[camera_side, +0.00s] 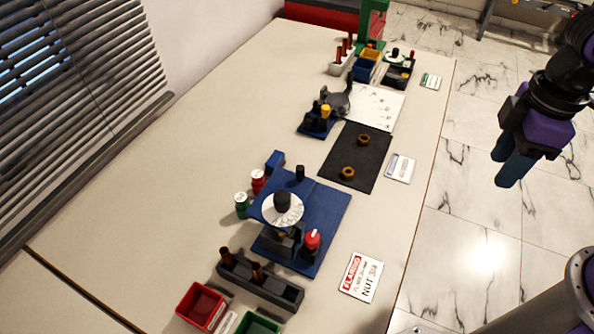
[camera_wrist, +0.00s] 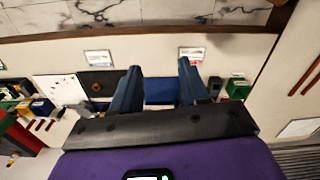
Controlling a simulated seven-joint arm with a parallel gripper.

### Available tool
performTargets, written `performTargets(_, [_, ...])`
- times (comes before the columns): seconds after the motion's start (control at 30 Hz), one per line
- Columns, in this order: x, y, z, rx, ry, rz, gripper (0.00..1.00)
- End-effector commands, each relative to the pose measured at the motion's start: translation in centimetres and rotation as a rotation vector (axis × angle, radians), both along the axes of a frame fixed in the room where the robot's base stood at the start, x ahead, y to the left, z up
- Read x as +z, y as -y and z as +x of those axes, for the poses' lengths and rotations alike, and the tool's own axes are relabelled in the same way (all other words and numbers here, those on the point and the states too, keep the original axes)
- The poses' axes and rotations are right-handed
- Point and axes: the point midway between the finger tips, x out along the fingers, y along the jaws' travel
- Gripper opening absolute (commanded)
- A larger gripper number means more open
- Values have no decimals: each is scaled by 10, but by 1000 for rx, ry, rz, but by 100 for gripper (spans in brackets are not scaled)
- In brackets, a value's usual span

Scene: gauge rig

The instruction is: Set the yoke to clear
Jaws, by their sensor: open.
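The gauge rig stands on a blue base plate (camera_side: 328,205) in the front middle of the table. It has a white dial (camera_side: 290,216) with a black knob (camera_side: 282,201) on top, a grey block (camera_side: 278,243) below, a red knob (camera_side: 312,240) and a black post (camera_side: 300,174). I cannot tell which part is the yoke, nor its setting. My gripper (camera_side: 510,170) is open and empty, high to the right of the table in the side view. In the wrist view its blue fingers (camera_wrist: 160,82) are apart, with part of the blue plate (camera_wrist: 159,92) showing between them, well away.
A red canister (camera_side: 258,181) and a green canister (camera_side: 241,205) stand left of the rig. A dark rack (camera_side: 262,287), a red bin (camera_side: 201,305) and a sign card (camera_side: 361,277) are in front. A black mat (camera_side: 357,157) with two rings lies behind.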

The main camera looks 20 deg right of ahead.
Motion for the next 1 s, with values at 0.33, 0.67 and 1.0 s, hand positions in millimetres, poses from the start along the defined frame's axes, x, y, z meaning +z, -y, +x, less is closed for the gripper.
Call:
performTargets(0.33, [22, -104, 86, -221, -7, -9, 44])
performTargets(0.67, [28, -191, 155, -432, -12, -18, 44])
performTargets(1.0, [24, -247, 199, -605, -15, -22, 44])
